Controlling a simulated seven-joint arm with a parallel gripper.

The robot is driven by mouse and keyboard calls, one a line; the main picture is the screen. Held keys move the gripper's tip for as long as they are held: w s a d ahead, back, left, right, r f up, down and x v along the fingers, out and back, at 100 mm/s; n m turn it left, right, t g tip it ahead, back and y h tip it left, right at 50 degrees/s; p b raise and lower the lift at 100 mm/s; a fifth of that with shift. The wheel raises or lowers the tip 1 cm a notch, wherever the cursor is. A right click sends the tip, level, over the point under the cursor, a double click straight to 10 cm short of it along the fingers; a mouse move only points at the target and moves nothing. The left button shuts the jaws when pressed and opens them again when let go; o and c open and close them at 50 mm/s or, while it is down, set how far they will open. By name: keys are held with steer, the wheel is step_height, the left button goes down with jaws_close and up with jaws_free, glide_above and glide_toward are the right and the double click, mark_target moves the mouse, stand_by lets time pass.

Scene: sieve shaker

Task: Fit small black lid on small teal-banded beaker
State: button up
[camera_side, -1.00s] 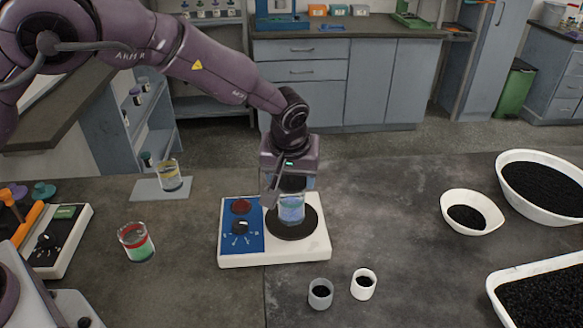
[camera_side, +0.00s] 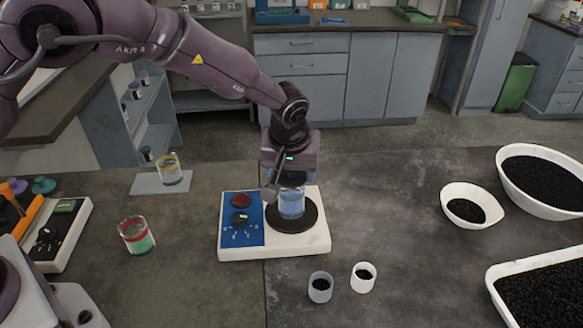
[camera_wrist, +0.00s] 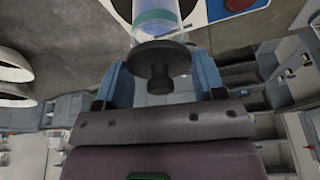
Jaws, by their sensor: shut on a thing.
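The small black lid (camera_wrist: 158,58) has a round knob and is between the blue fingers of my gripper (camera_wrist: 160,80) in the wrist view. My gripper (camera_side: 289,178) is shut on the lid, above the teal-banded beaker (camera_side: 291,204) in the side view. The clear beaker has bluish contents and stands upright on the black round plate of the shaker. It also shows in the wrist view (camera_wrist: 156,18), with its rim at the lid. The lid lies over the beaker's mouth; I cannot tell whether it is fully seated. My fingers partly hide the lid in the side view.
The white shaker (camera_side: 285,249) has a blue control panel (camera_side: 242,230). A red-banded beaker (camera_side: 136,236) stands to its left, and a yellow-banded beaker (camera_side: 170,170) farther back. Two small cups (camera_side: 320,288) stand in front. White bowls (camera_side: 472,207) are at right.

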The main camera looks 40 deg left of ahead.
steer(key=shift+f, duration=0.85)
stand_by(3.1)
steer(key=o, duration=1)
steer(key=shift+c, duration=0.2)
steer(key=shift+r, duration=0.1)
steer(key=shift+r, duration=2.95)
